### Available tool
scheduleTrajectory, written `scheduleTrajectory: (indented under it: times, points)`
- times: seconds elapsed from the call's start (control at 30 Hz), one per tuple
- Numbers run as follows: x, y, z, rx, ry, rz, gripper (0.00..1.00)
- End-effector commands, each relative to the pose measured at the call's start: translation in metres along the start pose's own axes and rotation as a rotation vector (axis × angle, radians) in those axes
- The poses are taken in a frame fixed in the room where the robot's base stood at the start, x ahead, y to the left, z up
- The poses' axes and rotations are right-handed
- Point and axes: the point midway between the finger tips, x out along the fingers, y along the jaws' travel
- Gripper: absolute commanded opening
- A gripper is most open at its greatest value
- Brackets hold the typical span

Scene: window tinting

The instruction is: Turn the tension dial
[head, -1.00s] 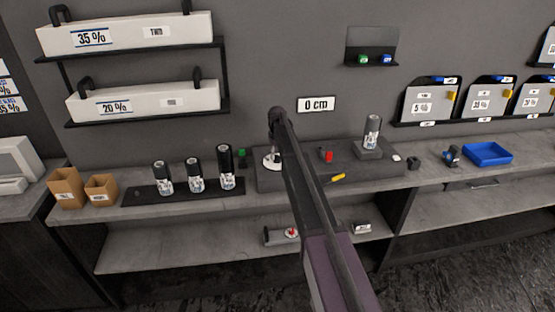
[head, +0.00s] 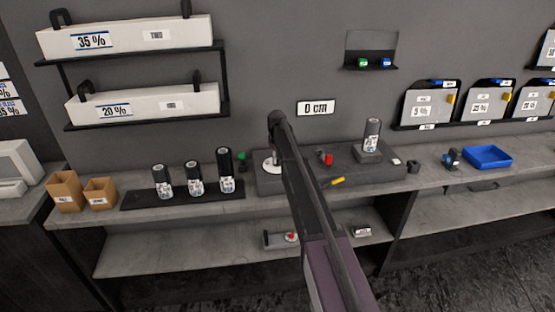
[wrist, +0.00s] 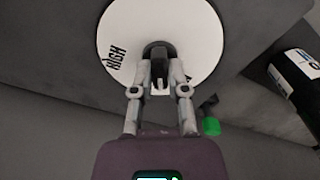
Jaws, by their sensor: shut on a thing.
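The tension dial is a white round plate (wrist: 190,22) with the word HIGH on its left part and a dark knob (wrist: 158,50) at its centre. In the wrist view my gripper (wrist: 159,75) is shut on the knob, one finger on each side. In the head view the white plate (head: 270,165) shows at the left end of the dark grey block, and my arm hides the knob and most of my gripper. Other markings on the plate are hidden or out of frame.
The dark block (head: 395,172) also carries a red part (head: 327,159), a yellow tool (head: 338,181) and an upright roll (head: 372,135). Several dark rolls (head: 195,178) stand to the left. A green button (wrist: 211,126) is close to my gripper. A sign (head: 316,107) reads 0 cm.

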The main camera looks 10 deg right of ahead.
Motion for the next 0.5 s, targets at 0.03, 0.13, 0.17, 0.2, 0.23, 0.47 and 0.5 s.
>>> scheduleTrajectory:
  times: [0.03,0.13,0.17,0.2,0.23,0.47,0.5]
  points:
    - [0.0001,0.0005,0.0005,0.007,-0.002,0.002,0.0]
    - [0.0001,0.0002,0.0004,0.031,-0.002,0.002,0.0]
    - [0.0001,0.0001,0.0004,0.041,-0.003,0.002,0.0]
    - [0.0001,0.0,0.0004,0.057,-0.003,0.002,0.0]
    - [0.0001,-0.0001,0.0003,0.069,-0.003,0.002,0.0]
    - [0.0001,-0.0004,0.0002,0.207,-0.003,0.002,0.0]
    - [0.0001,-0.0004,0.0002,0.235,-0.003,0.001,0.0]
